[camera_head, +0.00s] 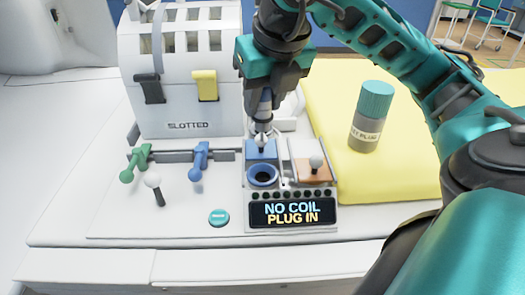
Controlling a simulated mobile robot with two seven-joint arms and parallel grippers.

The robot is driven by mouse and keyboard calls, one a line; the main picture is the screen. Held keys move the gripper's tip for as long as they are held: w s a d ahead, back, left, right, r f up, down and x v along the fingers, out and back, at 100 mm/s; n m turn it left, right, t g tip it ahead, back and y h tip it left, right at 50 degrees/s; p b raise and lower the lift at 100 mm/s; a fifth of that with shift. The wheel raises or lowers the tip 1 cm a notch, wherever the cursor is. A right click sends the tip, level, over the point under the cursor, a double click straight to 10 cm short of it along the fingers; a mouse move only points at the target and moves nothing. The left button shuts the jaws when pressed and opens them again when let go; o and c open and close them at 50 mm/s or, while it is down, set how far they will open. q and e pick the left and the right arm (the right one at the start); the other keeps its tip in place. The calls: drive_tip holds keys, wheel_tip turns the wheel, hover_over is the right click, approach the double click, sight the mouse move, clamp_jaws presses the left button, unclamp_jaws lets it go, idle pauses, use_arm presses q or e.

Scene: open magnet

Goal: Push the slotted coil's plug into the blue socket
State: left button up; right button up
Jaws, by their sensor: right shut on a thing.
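The slotted coil (185,75) is a white slotted housing marked SLOTTED, with a black and a yellow latch in front. The blue socket (262,175) is a round, open, dark hole with a blue rim. Behind it is a blue cover (251,154), apparently slid back. My right gripper (262,128) points down over this cover and is shut, apparently on its small knob, which the fingers partly hide. A grey cylinder with a teal top (368,117) stands on the right; its label is partly readable and ends in PLUG. My left gripper is out of view.
An orange cover (312,174) with a ball knob lies right of the blue socket. A display (292,213) reads NO COIL PLUG IN. Green (135,163) and blue (199,161) levers and a white-knobbed stick (154,185) stand left. A yellow pad (410,165) is under the cylinder.

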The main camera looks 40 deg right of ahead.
sight(266, 126)
wheel_tip(266, 126, down, 3)
drive_tip(key=b, duration=0.2)
drive_tip(key=shift+f+b, duration=0.1)
drive_tip(key=shift+b, duration=0.2)
drive_tip(key=shift+f+b, duration=0.75)
drive_tip(key=shift+f, duration=0.05)
wheel_tip(266, 126, down, 2)
drive_tip(key=shift+f+b, duration=0.25)
drive_tip(key=shift+b, duration=0.95)
drive_tip(key=shift+f+b, duration=0.8)
drive_tip(key=shift+f, duration=0.05)
drive_tip(key=shift+f+b, duration=0.4)
drive_tip(key=shift+f, duration=0.05)
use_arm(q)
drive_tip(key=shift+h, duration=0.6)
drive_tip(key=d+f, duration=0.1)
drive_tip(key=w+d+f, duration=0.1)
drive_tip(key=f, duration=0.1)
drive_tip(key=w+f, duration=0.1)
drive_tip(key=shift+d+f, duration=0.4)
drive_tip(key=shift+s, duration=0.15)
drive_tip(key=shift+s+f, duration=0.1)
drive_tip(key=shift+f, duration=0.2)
use_arm(e)
drive_tip(key=shift+f, duration=0.1)
use_arm(q)
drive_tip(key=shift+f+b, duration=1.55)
drive_tip(key=shift+b, duration=0.1)
use_arm(e)
drive_tip(key=shift+f, duration=1.6)
